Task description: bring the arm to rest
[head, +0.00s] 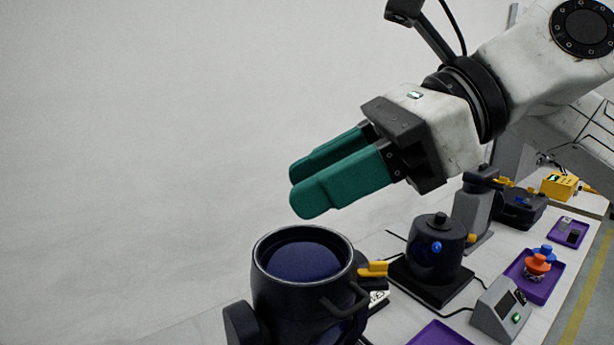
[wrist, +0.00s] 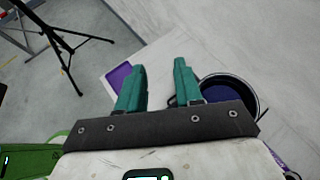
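My gripper (head: 298,187) is raised above the bench with its two teal fingers pointing left and slightly down in the head view. In the wrist view the fingers (wrist: 157,65) stand apart with only pale surface seen between them, so it is open and empty. A dark par can (head: 300,300) with a blue lens facing up stands below the fingertips, apart from them. The can also shows in the wrist view, to the right of the right finger (wrist: 252,88), which partly hides it.
Along the white bench (head: 400,325) stand a dark round device on a black base (head: 437,250), a grey box with a small screen (head: 500,310), and a purple tray (head: 520,265) with orange and blue knobs. A black tripod (wrist: 55,40) stands on the floor. The air left of my gripper is clear.

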